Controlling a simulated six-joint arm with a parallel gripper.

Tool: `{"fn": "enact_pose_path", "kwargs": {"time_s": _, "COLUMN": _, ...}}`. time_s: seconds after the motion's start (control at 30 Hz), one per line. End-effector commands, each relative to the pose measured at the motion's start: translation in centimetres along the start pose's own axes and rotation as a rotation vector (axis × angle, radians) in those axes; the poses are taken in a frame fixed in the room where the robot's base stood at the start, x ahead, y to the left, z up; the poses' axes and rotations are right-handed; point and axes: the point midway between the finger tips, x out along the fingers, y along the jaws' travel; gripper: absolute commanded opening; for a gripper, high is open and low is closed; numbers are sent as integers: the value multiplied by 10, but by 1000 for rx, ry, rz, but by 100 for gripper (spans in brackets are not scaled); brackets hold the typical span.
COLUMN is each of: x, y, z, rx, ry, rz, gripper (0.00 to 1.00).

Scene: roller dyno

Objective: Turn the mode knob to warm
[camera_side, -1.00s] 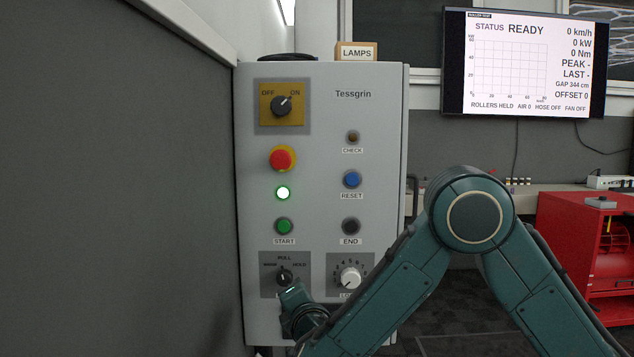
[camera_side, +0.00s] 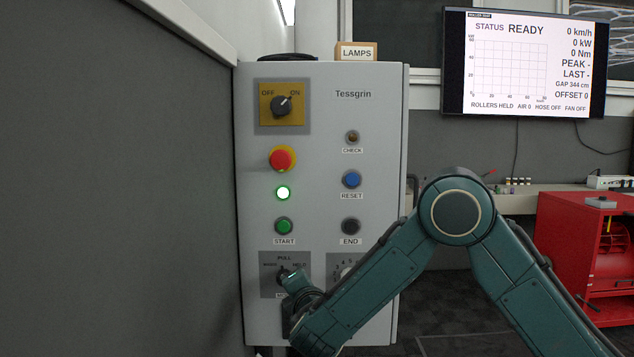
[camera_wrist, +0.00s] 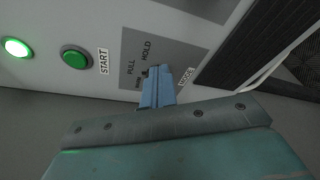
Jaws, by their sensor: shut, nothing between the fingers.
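The mode knob (camera_side: 282,273) is a small dark knob on a grey plate (camera_side: 266,290) low on the left of the control cabinet. The plate carries the words PULL and HOLD and a smaller word on the left. My gripper (camera_side: 288,277) is at the knob and covers part of it, so I cannot tell where the knob points. In the wrist view my gripper's pale blue fingers (camera_wrist: 158,76) are together in front of the plate and hide most of the knob. Whether they touch the knob cannot be told.
The green START button (camera_side: 284,226) and a lit green lamp (camera_side: 283,193) sit above the plate. A white-knobbed dial (camera_side: 346,271) on the right is partly hidden by my arm. A wall (camera_side: 120,180) stands close on the left. The screen (camera_side: 524,62) reads READY.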

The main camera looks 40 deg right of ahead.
Motion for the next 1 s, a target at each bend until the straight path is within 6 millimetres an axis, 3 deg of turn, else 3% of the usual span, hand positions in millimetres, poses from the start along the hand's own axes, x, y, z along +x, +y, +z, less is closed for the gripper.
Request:
{"fn": "enact_pose_path", "kwargs": {"time_s": 0.3, "x": 14, "y": 0, "z": 4, "rx": 0, "ry": 0, "rz": 0, "gripper": 0}}
{"fn": "enact_pose_path", "kwargs": {"time_s": 1.0, "x": 14, "y": 0, "z": 2, "rx": -1, "ry": 0, "rz": 0, "gripper": 0}}
